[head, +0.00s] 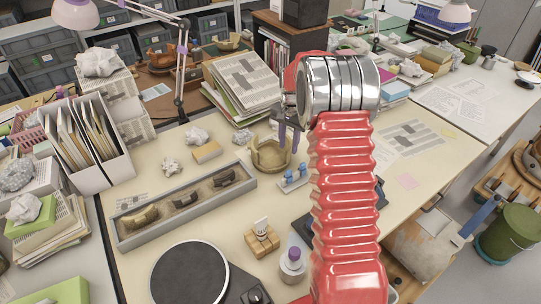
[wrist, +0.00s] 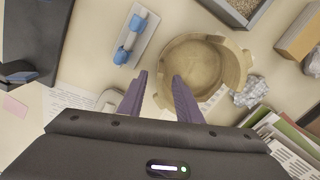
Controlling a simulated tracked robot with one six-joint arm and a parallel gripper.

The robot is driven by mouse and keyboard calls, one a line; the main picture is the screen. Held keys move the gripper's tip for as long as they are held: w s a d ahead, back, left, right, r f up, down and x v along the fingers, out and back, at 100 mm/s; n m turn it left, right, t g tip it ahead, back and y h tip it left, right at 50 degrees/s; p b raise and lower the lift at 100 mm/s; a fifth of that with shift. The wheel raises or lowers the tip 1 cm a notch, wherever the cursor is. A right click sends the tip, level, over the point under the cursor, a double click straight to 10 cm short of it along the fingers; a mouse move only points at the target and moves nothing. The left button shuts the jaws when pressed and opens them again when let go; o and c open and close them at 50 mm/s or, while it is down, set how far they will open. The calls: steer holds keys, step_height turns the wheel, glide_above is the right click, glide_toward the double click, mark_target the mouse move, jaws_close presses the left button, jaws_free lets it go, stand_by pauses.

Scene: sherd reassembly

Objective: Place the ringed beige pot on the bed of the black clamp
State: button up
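The ringed beige pot (head: 271,157) stands upright on the table with a notched, broken rim. In the wrist view I look down into the pot (wrist: 205,66), and it looks empty. My gripper (head: 288,142) is at the pot's right rim in the head view. In the wrist view my gripper (wrist: 160,76) is open, one purple finger outside the pot's near wall and the other overlapping it. I cannot tell whether the fingertips are below the rim. A black slab (wrist: 38,35), possibly the clamp's base, is mostly hidden behind my arm in the head view.
A small rack with blue pieces (head: 292,180) stands close to the pot. A grey tray of sherds (head: 185,205), a wooden block (head: 261,241) and a black turntable (head: 188,274) are nearer. Crumpled paper (head: 242,137) and paper stacks (head: 245,85) lie behind.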

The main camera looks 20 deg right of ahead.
step_height(320, 180, down, 2)
steer(key=shift+c, duration=0.2)
stand_by(0.4)
jaws_close()
steer(key=shift+r, duration=0.1)
stand_by(1.2)
